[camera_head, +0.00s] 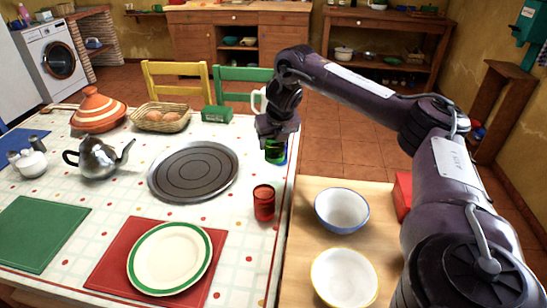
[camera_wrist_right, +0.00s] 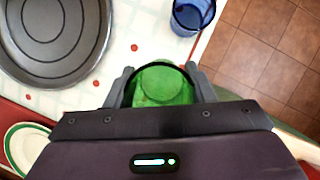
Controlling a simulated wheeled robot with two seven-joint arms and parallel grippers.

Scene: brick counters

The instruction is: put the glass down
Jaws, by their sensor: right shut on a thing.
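A green glass (camera_head: 273,156) is at the right edge of the set table (camera_head: 245,160). My right gripper (camera_head: 274,138) is shut on it from above and hides its upper part in the head view. In the right wrist view the green glass (camera_wrist_right: 162,88) sits between the two fingers of the gripper (camera_wrist_right: 158,76). I cannot tell whether its base touches the cloth. A blue glass (camera_wrist_right: 187,16) stands just beyond it in the wrist view and is mostly hidden behind the green one in the head view. My left gripper is not in view.
A red glass (camera_head: 264,203) stands nearer on the cloth. A round grey tray (camera_head: 194,171) lies to the left. A plate (camera_head: 169,258) rests on a red mat. Two bowls, blue-rimmed (camera_head: 342,210) and yellow-rimmed (camera_head: 344,278), stand on the wooden counter at right.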

